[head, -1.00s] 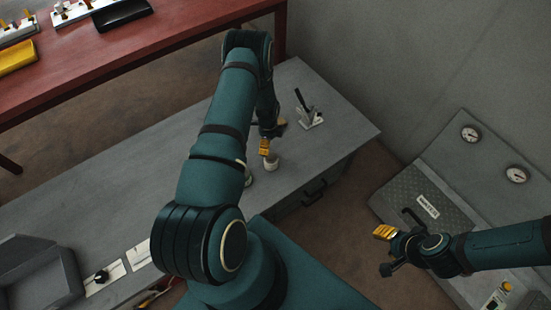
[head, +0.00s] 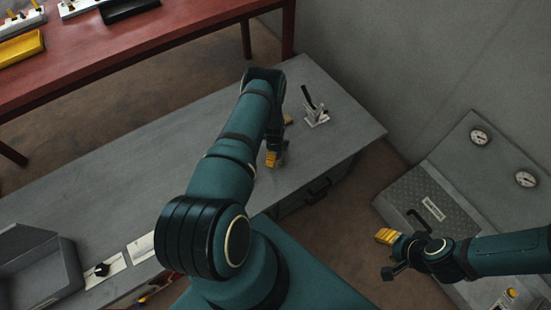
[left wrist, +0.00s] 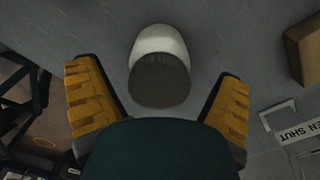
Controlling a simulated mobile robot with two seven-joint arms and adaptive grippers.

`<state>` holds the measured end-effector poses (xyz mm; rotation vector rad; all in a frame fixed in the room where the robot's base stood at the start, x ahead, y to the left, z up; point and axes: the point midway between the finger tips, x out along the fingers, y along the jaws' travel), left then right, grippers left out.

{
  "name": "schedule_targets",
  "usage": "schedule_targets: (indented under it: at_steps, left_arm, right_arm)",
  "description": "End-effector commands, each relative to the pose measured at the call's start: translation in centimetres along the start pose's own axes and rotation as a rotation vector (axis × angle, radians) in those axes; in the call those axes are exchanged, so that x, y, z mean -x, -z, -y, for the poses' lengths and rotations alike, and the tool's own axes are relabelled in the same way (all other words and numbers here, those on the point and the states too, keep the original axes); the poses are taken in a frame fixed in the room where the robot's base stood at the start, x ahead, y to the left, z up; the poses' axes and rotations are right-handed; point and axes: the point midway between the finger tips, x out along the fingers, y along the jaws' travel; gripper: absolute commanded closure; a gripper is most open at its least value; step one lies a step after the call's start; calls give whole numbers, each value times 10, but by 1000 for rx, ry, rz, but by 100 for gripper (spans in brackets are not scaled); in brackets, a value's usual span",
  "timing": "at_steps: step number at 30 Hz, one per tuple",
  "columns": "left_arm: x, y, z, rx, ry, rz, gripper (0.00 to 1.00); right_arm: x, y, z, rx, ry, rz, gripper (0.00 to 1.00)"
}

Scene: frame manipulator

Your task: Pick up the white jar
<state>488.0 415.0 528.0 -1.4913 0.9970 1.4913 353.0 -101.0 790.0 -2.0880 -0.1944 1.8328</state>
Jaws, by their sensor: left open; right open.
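The white jar (left wrist: 158,42) shows in the left wrist view with a dark round top facing the camera. It stands on a grey surface between and slightly beyond the fingertips, with a gap on each side. My left gripper (head: 280,138) is open with yellow finger pads, low over the grey bench; its pads also flank the jar in the left wrist view (left wrist: 159,78). In the head view my left arm and gripper hide the jar. My right gripper (head: 388,252) is open and empty at the lower right, away from the bench.
A white clamp with a black handle (head: 317,112) stands on the grey bench (head: 125,190), beside my left gripper. A grey open bin (head: 70,268) is at the bench's left end. A red table (head: 190,32) is behind. A panel with gauges (head: 480,137) stands right. A brown block (left wrist: 304,50) shows in the left wrist view.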

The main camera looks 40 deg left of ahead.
Motion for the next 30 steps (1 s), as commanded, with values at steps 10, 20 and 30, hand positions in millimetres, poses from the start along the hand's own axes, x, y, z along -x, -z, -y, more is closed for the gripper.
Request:
schedule_targets:
  at_steps: [10,20,30]
  left_arm:
    - [1,0,0,1,0,0,69]
    - [2,0,1,1,1,0,88]
    - [51,-1,2,1,2,0,88]
  right_arm:
    - [0,0,0,0,0,0,53]
    - [0,0,0,0,0,0,53]
    - [10,4,4,-3,-1,-8,53]
